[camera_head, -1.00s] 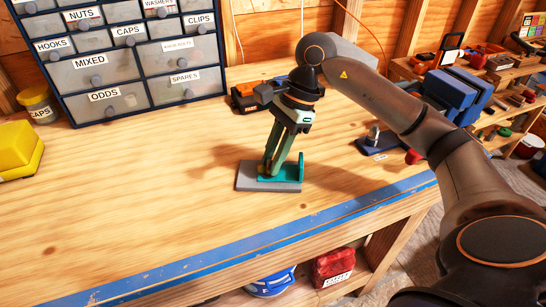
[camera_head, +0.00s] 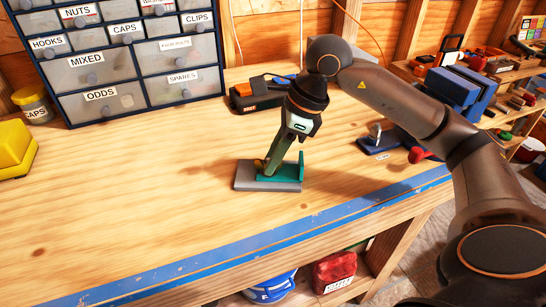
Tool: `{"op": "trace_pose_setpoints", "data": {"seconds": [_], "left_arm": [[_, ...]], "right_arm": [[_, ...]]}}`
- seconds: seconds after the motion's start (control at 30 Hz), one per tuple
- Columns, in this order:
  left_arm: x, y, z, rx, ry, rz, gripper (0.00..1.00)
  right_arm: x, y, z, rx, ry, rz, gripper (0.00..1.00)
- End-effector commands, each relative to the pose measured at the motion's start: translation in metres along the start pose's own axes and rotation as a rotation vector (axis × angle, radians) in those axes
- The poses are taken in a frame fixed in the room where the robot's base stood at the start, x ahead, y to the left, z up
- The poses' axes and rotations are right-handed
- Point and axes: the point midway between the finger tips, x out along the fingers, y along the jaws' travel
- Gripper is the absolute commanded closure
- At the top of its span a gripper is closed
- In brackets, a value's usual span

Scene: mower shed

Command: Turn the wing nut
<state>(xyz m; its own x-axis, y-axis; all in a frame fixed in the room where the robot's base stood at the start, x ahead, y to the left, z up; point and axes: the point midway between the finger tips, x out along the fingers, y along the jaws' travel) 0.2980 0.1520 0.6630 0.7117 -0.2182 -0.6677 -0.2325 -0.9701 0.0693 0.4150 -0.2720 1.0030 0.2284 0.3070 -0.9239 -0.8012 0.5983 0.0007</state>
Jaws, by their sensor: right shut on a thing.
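A teal bracket (camera_head: 293,171) is fixed on a grey base plate (camera_head: 250,184) on the wooden bench. My right gripper (camera_head: 269,168) reaches down to the bracket at a slant, seen nearly edge-on. Its fingers are shut at the bracket, on what I take to be the wing nut. The fingers hide the wing nut, so its shape and angle cannot be made out. My left gripper is not in view.
A labelled drawer cabinet (camera_head: 134,82) stands at the back left. A black and orange tool (camera_head: 258,94) lies behind my gripper. A blue-based fixture (camera_head: 374,146) sits to the right, near my arm.

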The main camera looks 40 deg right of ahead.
Motion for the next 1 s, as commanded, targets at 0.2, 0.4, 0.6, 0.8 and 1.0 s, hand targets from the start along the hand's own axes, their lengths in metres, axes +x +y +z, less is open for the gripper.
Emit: {"op": "trace_pose_setpoints", "data": {"seconds": [0.2, 0.4, 0.6, 0.8, 1.0], "left_arm": [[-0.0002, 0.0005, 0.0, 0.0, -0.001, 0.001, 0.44], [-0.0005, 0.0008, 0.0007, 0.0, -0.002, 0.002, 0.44], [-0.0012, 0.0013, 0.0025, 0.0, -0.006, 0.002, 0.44], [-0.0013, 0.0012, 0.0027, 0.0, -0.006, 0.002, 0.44], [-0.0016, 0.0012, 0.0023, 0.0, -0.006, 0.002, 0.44]], "right_arm": [[-0.0007, -0.0003, -0.0002, 0.007, 0.001, -0.004, 1.0], [-0.0007, -0.0004, -0.0002, 0.006, 0.001, -0.004, 0.73], [-0.0005, -0.0003, -0.0001, 0.006, 0.0, -0.004, 0.51], [-0.0003, -0.0002, -0.0001, 0.006, 0.0, -0.003, 0.44], [-0.0056, -0.0006, 0.0002, 0.006, 0.0, -0.005, 0.44]]}}
